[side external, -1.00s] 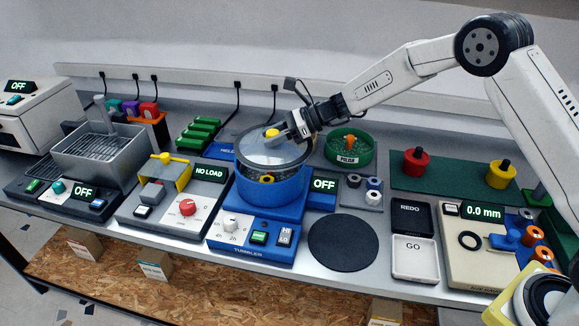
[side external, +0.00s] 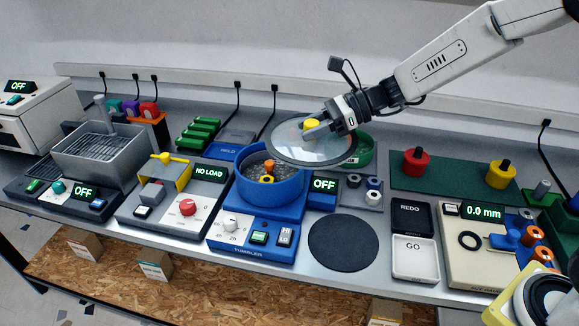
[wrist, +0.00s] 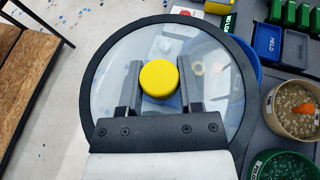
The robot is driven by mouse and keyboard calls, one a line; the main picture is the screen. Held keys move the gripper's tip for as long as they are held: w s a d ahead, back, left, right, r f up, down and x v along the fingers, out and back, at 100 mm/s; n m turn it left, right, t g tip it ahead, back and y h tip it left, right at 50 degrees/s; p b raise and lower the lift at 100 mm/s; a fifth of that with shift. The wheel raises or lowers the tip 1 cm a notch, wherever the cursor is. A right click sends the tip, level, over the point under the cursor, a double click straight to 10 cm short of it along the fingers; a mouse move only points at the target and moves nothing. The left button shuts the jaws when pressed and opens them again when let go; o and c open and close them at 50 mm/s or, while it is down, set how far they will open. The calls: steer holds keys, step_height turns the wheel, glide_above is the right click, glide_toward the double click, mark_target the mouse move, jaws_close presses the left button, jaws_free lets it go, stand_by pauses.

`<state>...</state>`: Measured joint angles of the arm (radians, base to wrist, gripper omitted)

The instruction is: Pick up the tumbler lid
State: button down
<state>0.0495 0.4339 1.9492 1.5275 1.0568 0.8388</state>
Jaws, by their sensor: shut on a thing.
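The tumbler lid (side external: 290,147) is a clear round disc with a dark rim and a yellow knob (side external: 311,124). My gripper (side external: 318,129) is shut on the knob and holds the lid in the air, above and to the right of the blue tumbler (side external: 262,213). In the wrist view the lid (wrist: 112,75) fills the middle, with the knob (wrist: 159,78) between my two fingers. The tumbler bowl is open and holds grey grains with an orange and yellow piece among them.
A green bowl (side external: 366,152) is partly hidden behind the lid. A round black mat (side external: 343,242) lies bare in front, right of the tumbler. A small holder (side external: 361,197) with several rings stands behind the mat. A REDO tray (side external: 411,218) and a GO tray (side external: 414,262) are further right.

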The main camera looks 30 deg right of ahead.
steer(key=shift+s+r, duration=0.2)
steer(key=shift+s, duration=0.15)
steer(key=shift+d, duration=0.1)
stand_by(0.4)
